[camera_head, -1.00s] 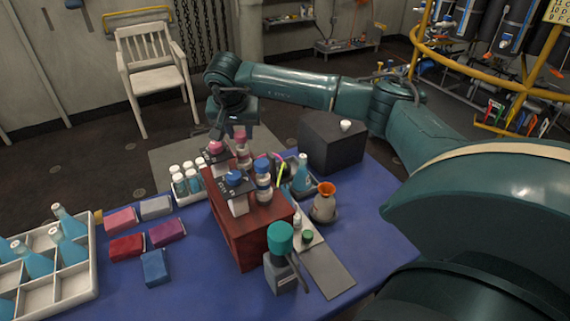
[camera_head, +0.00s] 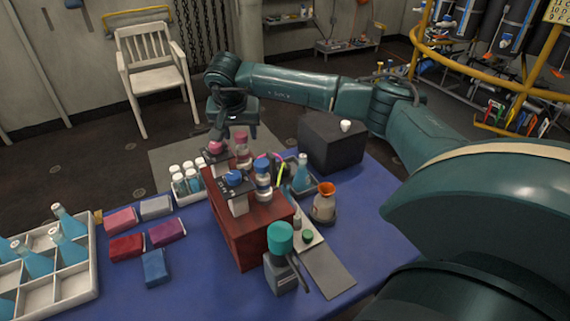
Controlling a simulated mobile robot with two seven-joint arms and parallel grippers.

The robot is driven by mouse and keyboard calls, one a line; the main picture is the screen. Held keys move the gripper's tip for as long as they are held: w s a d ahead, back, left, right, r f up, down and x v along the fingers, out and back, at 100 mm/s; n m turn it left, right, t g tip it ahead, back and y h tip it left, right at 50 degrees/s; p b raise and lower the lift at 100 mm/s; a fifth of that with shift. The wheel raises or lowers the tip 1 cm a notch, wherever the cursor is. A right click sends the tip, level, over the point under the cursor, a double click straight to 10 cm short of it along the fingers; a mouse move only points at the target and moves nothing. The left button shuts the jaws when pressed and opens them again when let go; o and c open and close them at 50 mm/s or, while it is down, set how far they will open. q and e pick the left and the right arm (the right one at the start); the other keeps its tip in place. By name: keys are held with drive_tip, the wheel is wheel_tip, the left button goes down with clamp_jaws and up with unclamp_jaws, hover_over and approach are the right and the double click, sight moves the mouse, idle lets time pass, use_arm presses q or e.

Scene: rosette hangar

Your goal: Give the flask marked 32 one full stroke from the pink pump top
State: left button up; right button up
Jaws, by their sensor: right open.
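The pink pump top (camera_head: 215,147) stands at the far left end of the dark red wooden stand (camera_head: 238,243). My right gripper (camera_head: 221,136) is open, just above and beside the pink pump top; I cannot tell whether it touches. A pink-capped bottle (camera_head: 242,150) stands close to its right. No number 32 is legible on any flask. My left gripper is not in view.
A blue pump top (camera_head: 233,179) and a blue-capped bottle (camera_head: 263,180) stand nearer on the stand. A teal-topped pump (camera_head: 281,240) is in front, an orange-rimmed vessel (camera_head: 325,204) to the right. White-capped vials (camera_head: 187,177) stand left.

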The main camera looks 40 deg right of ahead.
drive_tip(key=shift+r+p, duration=1.9)
drive_tip(key=shift+r, duration=0.65)
drive_tip(key=shift+r+p, duration=0.5)
drive_tip(key=shift+r, duration=0.45)
